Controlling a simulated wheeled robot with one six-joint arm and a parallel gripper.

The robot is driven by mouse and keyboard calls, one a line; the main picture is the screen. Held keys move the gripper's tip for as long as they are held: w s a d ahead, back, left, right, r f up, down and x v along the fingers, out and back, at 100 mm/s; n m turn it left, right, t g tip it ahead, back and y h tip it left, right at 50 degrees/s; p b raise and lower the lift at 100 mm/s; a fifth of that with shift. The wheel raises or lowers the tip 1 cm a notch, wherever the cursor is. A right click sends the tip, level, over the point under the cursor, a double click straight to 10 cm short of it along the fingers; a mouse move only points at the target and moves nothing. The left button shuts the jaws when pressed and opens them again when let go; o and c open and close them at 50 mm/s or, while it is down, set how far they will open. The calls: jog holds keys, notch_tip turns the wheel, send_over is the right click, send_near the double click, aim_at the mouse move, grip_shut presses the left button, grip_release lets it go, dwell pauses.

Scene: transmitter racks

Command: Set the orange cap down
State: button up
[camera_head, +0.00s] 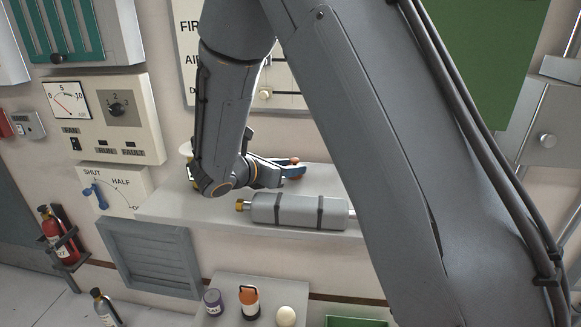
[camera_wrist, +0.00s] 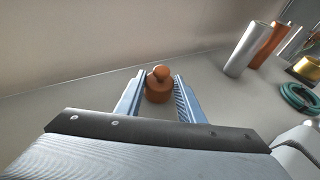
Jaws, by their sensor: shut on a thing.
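The orange cap (camera_wrist: 157,88) is a small orange-brown piece with a round knob on top. In the wrist view it sits upright between the two blue fingers of my gripper (camera_wrist: 157,97). In the head view a small orange part of the cap (camera_head: 294,161) shows at my gripper (camera_head: 285,168), just over the pale shelf (camera_head: 180,205). My gripper is shut on the cap. I cannot tell whether the cap's underside touches the shelf.
A grey cylinder (camera_head: 285,211) with dark bands lies on the shelf in front of my gripper. The wrist view shows a silver tube (camera_wrist: 240,52), a copper tube (camera_wrist: 268,48), a teal coil (camera_wrist: 298,97) and a brass piece (camera_wrist: 307,68) at the right. The shelf left of the cap looks clear.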

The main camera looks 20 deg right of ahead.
jog(key=shift+f, duration=0.2)
jog(key=o, duration=1)
jog(key=shift+r, duration=0.1)
jog(key=shift+r, duration=0.2)
jog(key=b+v, duration=0.2)
jog(key=v, duration=1)
jog(key=shift+f+b, duration=0.1)
jog(key=shift+b, duration=0.3)
